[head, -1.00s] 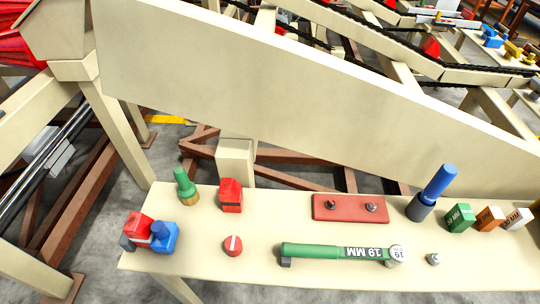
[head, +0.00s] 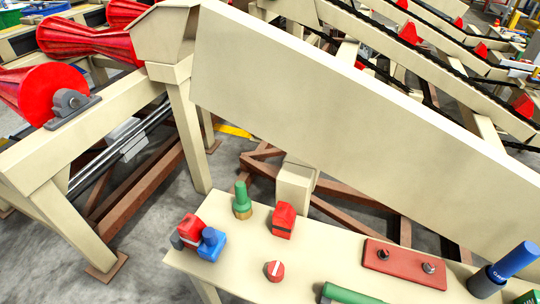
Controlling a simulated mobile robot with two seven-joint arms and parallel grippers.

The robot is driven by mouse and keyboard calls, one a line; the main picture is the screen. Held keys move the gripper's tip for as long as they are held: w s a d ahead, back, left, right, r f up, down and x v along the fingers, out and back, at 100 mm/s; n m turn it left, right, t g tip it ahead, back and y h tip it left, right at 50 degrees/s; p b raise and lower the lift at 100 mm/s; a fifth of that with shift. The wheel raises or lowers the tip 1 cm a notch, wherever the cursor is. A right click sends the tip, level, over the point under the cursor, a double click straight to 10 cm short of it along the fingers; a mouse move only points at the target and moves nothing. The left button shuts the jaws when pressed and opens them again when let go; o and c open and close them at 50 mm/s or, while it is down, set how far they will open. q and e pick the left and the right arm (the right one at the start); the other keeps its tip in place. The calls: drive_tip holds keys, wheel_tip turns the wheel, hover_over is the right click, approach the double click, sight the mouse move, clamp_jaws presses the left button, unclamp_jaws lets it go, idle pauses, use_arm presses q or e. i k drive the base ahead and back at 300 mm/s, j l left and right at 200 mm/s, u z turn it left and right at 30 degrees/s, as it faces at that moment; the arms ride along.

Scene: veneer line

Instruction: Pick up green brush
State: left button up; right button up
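The green brush (head: 242,201), with a green handle and a tan-brown lower end, stands upright near the back left of the cream table (head: 240,270). A red block with a dark band (head: 283,220) stands just to its right. A red and blue item (head: 200,238) lies to its front left. Neither of my grippers shows in the head view.
Red rollers (head: 55,95) are at the left.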

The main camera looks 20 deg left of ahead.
sight(242, 205)
drive_tip(key=u, duration=1)
